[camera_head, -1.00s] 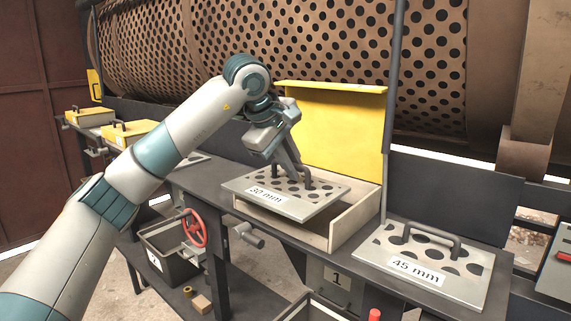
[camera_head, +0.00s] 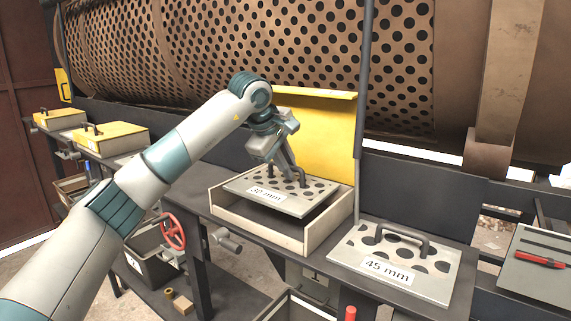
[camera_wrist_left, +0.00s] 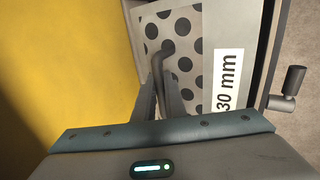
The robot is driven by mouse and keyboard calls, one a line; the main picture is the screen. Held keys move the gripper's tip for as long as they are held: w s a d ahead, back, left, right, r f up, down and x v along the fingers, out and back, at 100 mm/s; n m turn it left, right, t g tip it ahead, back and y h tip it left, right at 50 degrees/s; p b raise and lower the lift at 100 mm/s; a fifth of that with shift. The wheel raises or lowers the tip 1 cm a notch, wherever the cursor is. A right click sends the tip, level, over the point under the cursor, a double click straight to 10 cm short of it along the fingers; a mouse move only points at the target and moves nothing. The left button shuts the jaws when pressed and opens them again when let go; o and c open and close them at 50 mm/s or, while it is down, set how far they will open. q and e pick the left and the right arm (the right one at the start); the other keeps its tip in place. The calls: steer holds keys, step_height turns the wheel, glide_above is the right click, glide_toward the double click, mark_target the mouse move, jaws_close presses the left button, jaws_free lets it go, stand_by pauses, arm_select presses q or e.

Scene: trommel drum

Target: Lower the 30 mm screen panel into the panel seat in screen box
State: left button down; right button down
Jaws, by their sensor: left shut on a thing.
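The 30 mm screen panel (camera_head: 318,187), a grey plate with round holes and a white label, hangs from my left gripper (camera_head: 286,172). The gripper is shut on the panel's dark handle. The panel is over the open screen box (camera_head: 256,231), within its outline and slightly tilted, its front edge near the front wall. The seat inside is mostly hidden under the panel. In the left wrist view, the panel (camera_wrist_left: 190,68) and its label lie ahead of the fingers, with the box wall to the right. My right gripper is not in view.
The yellow lid (camera_head: 318,130) stands open behind the box. A 45 mm panel (camera_head: 350,254) lies on the bench to the right. A red handwheel (camera_head: 173,232) and a crank (camera_head: 228,240) are at the front. Yellow-lidded boxes (camera_head: 110,140) stand left.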

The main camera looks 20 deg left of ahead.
mark_target(288, 184)
arm_select(q)
step_height(288, 184, down, 2)
steer(key=shift+b, duration=0.45)
steer(key=shift+f+b, duration=0.95)
steer(key=shift+f, duration=0.55)
steer(key=shift+f+b, duration=0.3)
steer(key=shift+f, duration=0.45)
steer(key=shift+f+b, duration=0.3)
steer(key=shift+b, duration=0.1)
steer(key=c, duration=1.7)
jaws_free()
steer(key=shift+c, duration=0.2)
steer(key=shift+f, duration=0.1)
